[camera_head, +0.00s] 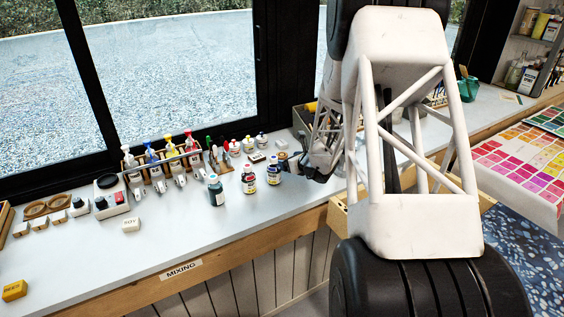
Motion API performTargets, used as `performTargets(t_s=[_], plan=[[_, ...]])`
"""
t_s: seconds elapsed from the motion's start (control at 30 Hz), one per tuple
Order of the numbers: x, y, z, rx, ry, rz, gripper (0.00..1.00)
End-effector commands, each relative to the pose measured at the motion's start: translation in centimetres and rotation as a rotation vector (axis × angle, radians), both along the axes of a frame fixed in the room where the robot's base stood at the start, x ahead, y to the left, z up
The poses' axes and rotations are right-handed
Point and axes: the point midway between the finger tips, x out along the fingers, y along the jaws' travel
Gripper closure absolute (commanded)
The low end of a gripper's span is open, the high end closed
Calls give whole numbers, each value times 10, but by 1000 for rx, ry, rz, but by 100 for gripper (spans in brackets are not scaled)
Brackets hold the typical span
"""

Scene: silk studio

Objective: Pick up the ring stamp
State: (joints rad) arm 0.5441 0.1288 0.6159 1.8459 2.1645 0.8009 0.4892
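I cannot tell for sure which item is the ring stamp. My gripper (287,164) is low over the counter right of the middle, beside the small bottles and far to the right of the rings. It is small and dark in the picture, and my arm hides part of that area. I cannot see whether it is open or holds anything.
Several bottles, among them a red-labelled one (248,180) and a blue-labelled one (273,174), stand just left of my gripper. A rack of bottles (160,157) lines the window. A white block (131,226) and a yellow block (14,290) lie nearer the front; the counter between is clear.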

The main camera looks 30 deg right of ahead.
Motion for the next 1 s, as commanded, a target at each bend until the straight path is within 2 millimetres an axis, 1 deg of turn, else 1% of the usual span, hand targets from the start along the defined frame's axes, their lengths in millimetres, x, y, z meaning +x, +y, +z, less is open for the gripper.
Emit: performTargets(t_s=[0.33, 0.47, 0.9, 1.0], plan=[[1, 0, 0, 0, 0, 0, 17], [5, 0, -2, 0, 0, 0, 17], [40, 4, -16, 0, 1, 0, 17], [45, 4, -18, -1, 1, -1, 17]])
